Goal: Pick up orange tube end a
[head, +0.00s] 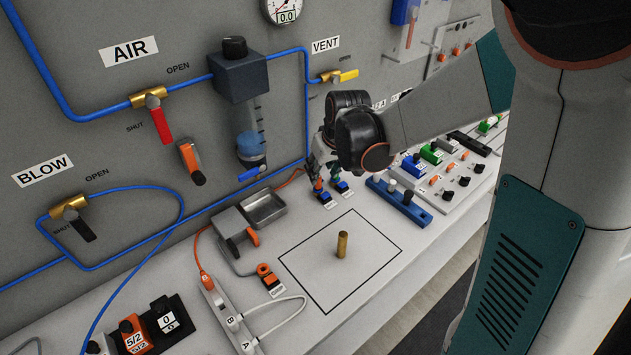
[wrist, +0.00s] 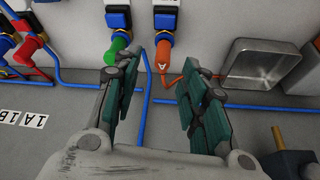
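The orange tube end (wrist: 164,56) is an elbow-like orange piece marked A in the wrist view, seated at a blue and black fitting (wrist: 165,20). Its thin orange tube runs right towards a metal tray. My gripper (wrist: 157,80) is open, its two green-padded fingers apart with nothing held between them. The orange end lies just beyond the fingertips, near the right finger. In the head view my gripper (head: 329,171) is low over the bench by the panel, close above the orange end (head: 318,184), which it partly hides.
A green tube end (wrist: 121,46) sits close left of the orange one, beyond the left finger. The metal tray (wrist: 262,68) is on the right. A brass cylinder (head: 342,245) stands in the outlined square. A blue block with knobs (head: 398,202) stands right of my gripper.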

